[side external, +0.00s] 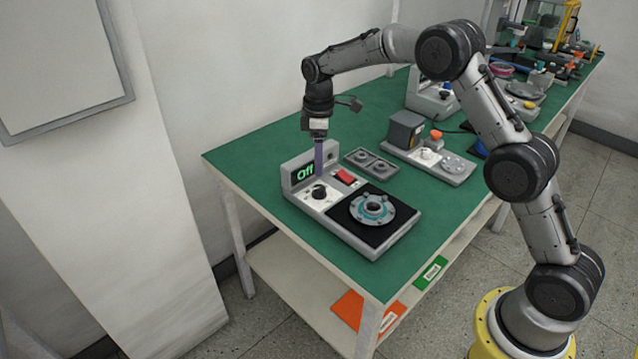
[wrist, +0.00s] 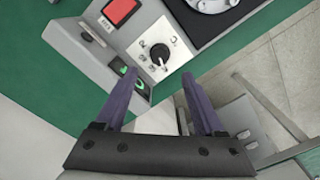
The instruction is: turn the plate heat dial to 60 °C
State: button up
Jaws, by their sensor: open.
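The plate heat dial (side external: 319,191) is a small black knob on the light panel of a grey hot-plate unit (side external: 350,205). A green display (side external: 305,171) at the back of the unit reads "Off". My gripper (side external: 319,170) hangs above the back of the unit, pointing down. In the wrist view my gripper (wrist: 160,80) has its two purple fingers apart, with nothing between them. It appears clear of the dial.
A red switch (side external: 346,176) sits beside the dial. A round metal part (side external: 372,209) with a teal ring lies on the black plate. A grey tray (side external: 371,162) and another unit (side external: 430,160) stand behind. The green tabletop (side external: 260,150) is clear at left.

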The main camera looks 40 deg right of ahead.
aim_at(319, 188)
notch_tip(319, 188, down, 8)
dwell(0.4)
grip_shut()
